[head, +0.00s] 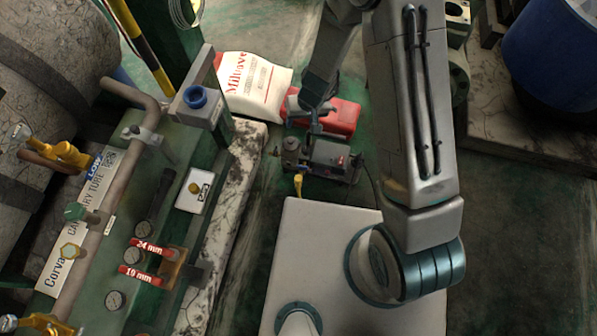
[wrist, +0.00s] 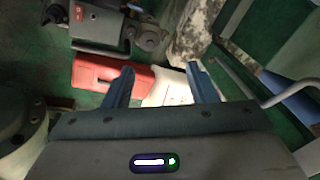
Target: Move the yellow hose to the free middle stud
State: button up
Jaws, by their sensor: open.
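A small yellow piece (head: 298,184) hangs at the front of the grey pump (head: 328,155) in the head view. It may be part of the yellow hose; I cannot tell. No full run of yellow hose is clear. I cannot pick out the middle stud in either view. My gripper is open and empty in the wrist view (wrist: 160,67), its two blue-grey fingers well apart. The red case (wrist: 105,76) and a white sack lie beyond the fingers. In the head view my gripper (head: 312,118) is over the red case, behind the pump.
The white sack (head: 255,85) lies beside the red case. A green panel (head: 125,215) with gauges, red 24 mm and 19 mm tags and yellow valves (head: 62,154) stands at left. A blue barrel (head: 555,55) is at upper right. The right floor is fairly clear.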

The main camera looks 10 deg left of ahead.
aim_at(298, 178)
jog(key=s+f+b, duration=0.1)
jog(key=s+f, duration=0.1)
jog(key=f, duration=0.5)
jog(key=s+f+h+b, duration=0.1)
jog(key=s+f+b, duration=0.1)
jog(key=f, duration=0.5)
jog(key=s+f+n+h+b, duration=0.1)
jog(key=s+f+b, duration=0.1)
jog(key=f, duration=0.5)
jog(key=shift+f+g, duration=0.15)
jog(key=shift+g, duration=0.15)
notch_tip(298, 178, down, 8)
jog(key=b, duration=0.8)
jog(key=shift+f, duration=0.1)
jog(key=c, duration=1)
